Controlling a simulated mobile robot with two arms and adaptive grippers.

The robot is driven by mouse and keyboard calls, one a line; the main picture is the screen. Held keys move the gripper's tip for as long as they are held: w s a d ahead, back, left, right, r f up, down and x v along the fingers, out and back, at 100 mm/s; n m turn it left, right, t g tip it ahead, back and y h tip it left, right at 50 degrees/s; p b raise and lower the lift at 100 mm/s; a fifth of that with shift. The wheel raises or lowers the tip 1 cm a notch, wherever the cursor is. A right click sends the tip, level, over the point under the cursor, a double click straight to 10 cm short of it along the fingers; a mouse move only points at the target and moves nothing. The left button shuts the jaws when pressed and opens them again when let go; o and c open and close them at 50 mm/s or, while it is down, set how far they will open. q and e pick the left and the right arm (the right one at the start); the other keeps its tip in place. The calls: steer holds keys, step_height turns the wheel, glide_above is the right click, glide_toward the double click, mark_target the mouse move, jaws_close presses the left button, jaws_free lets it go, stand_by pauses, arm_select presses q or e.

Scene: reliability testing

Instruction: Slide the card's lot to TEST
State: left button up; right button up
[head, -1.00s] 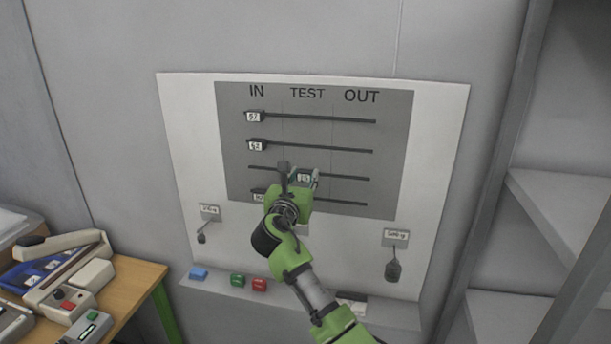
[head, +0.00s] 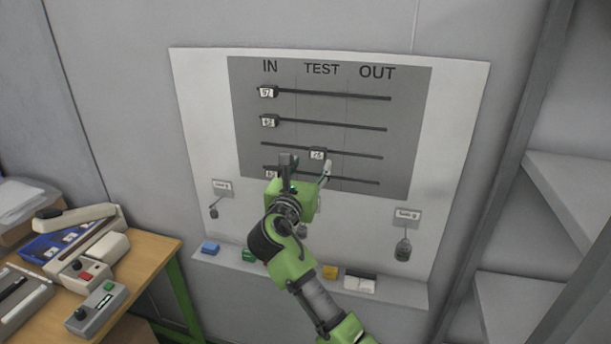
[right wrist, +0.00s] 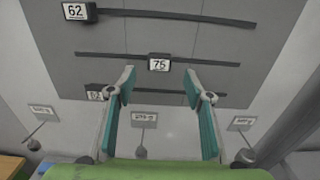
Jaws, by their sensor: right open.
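A grey panel (head: 405,115) on the white wall board has columns marked IN, TEST and OUT and several horizontal rails. The slider reading 75 (head: 317,154) sits on the third rail under TEST; it also shows in the right wrist view (right wrist: 158,63). Sliders on the first rail (head: 267,92) and second rail, reading 62 (head: 268,121), sit under IN. The bottom rail's slider (head: 271,173) is under IN, partly hidden by my gripper. My right gripper (head: 307,166) is open and empty, its fingertips apart from the 75 slider and just below it. No separate card can be made out.
A ledge (head: 410,292) below holds coloured blocks. A wooden table (head: 150,255) with devices is at left, shelves (head: 570,180) at right.

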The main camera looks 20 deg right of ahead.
steer(key=v, duration=0.4)
steer(key=shift+s+a, duration=0.1)
steer(key=shift+s, duration=0.1)
step_height(320, 180, down, 38)
steer(key=s+a+m+g+y+b, duration=0.2)
steer(key=s+m+g+y, duration=0.15)
steer(key=y, duration=0.25)
steer(key=s+f+m+g+y+b, duration=0.1)
steer(key=s+f+m+g, duration=0.15)
steer(key=s+f, duration=0.4)
steer(key=s+f+m+g+y+b, duration=0.1)
steer(key=s+f+m, duration=0.2)
steer(key=f, duration=0.7)
steer(key=s+d+f+m+g+y+b, duration=0.1)
steer(key=s+f+m+g, duration=0.35)
steer(key=s+f, duration=0.9)
steer(key=s+d+f+m+g+y+b, duration=0.1)
steer(key=s+f+m, duration=0.75)
steer(key=s, duration=0.75)
steer(key=s+d+f+m, duration=0.1)
steer(key=s+f+m, duration=0.1)
steer(key=s, duration=0.6)
steer(key=s+d+f+m+g, duration=0.1)
steer(key=s+f+m, duration=0.1)
steer(key=s, duration=0.7)
steer(key=shift+s+f+m+b, duration=0.3)
steer(key=shift+f+m, duration=0.1)
steer(key=shift+f, duration=0.45)
